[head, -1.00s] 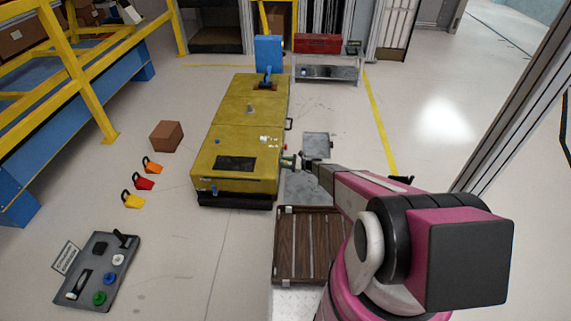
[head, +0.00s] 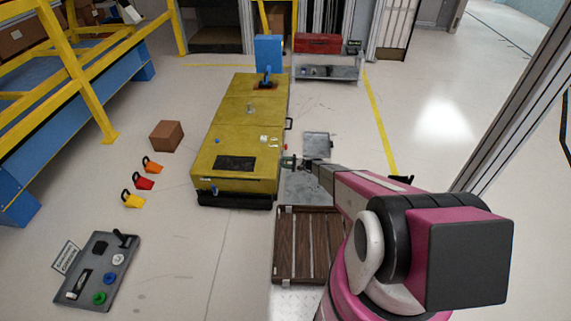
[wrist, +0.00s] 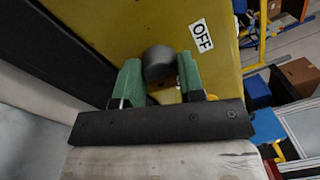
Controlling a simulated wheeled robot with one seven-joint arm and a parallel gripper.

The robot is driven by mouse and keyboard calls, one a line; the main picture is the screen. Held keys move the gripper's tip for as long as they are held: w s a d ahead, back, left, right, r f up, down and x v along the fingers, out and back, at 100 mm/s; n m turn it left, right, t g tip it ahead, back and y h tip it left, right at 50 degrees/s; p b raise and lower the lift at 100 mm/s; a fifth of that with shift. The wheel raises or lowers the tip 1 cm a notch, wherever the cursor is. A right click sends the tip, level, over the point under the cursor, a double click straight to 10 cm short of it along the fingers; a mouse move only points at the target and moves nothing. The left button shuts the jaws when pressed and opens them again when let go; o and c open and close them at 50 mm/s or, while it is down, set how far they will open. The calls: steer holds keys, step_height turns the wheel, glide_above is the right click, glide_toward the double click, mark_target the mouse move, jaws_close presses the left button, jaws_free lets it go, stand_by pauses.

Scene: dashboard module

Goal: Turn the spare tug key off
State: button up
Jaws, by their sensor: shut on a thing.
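The yellow tug (head: 235,125) stands in the middle of the head view. My gripper (head: 289,162) is at its near right side. In the wrist view, the green fingers of my gripper (wrist: 160,84) are shut on a dark grey rounded key (wrist: 158,61) on the yellow panel. A white OFF label (wrist: 201,36) is on the panel, up and right of the key. The key's lower part is partly hidden between the fingers, and its exact angle is hard to tell. In the head view the key is too small to make out.
A brown slatted pallet (head: 308,245) lies below my arm. A grey control box (head: 95,272) with coloured buttons and several padlocks are at the left. A brown box (head: 166,135) sits left of the tug. Open floor lies between the box and the tug.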

steer(key=shift+d+n, duration=0.1)
steer(key=shift+n, duration=0.6)
steer(key=o, duration=0.9)
steer(key=d, duration=1)
steer(key=shift+s+d+f, duration=0.2)
steer(key=shift+d+f, duration=0.15)
